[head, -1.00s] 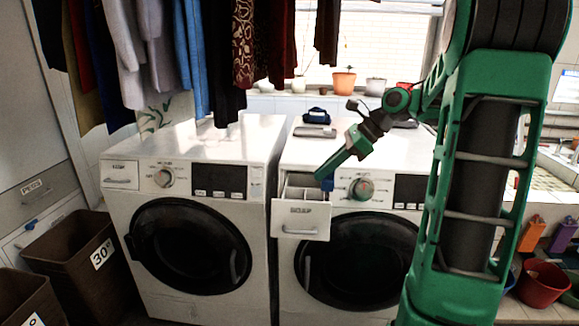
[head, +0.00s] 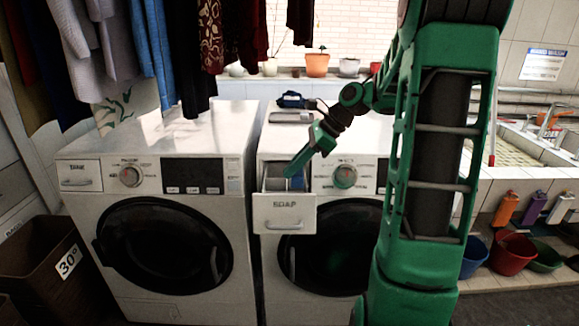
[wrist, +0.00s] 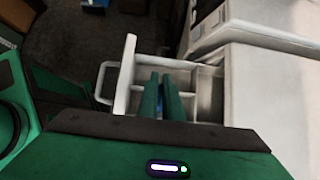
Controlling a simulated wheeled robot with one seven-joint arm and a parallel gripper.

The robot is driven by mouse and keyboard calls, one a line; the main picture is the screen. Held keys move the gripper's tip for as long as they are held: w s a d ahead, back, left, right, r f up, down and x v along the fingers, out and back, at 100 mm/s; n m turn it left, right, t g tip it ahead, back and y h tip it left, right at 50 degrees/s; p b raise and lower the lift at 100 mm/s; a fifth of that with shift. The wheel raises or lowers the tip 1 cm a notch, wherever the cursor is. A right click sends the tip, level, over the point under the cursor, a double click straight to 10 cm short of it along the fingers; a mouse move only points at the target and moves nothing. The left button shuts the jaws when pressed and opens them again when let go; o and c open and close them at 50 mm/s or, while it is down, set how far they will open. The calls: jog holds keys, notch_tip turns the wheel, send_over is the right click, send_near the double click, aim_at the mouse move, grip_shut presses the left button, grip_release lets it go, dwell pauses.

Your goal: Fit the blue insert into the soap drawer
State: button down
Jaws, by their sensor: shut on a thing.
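The soap drawer (head: 284,213) is pulled out of the right washing machine (head: 352,140), and its front reads SOAP. In the wrist view I look down into the drawer (wrist: 126,75), which has divided compartments. My gripper (head: 289,176) reaches into the drawer's opening from above. Its two green fingers are close together in the wrist view (wrist: 161,78), shut on the blue insert (wrist: 159,106). Only a sliver of the insert shows between the fingers. In the head view the blue insert (head: 298,183) shows at the opening's right side. Its seating is hidden.
A second washing machine (head: 160,190) with a shut drawer stands at left. A dark blue object (head: 291,100) and a grey item (head: 291,118) lie on top of the right machine. Hanging clothes, a brown bin (head: 40,265) and colored buckets (head: 512,250) stand around.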

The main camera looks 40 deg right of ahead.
aim_at(293, 185)
jog(key=shift+f, duration=2.35)
jog(key=shift+s+f, duration=0.15)
jog(key=shift+f, duration=0.6)
dwell(2.6)
jog(key=shift+r, duration=0.15)
jog(key=shift+r, duration=0.35)
jog(key=shift+f, duration=0.2)
dwell(1.6)
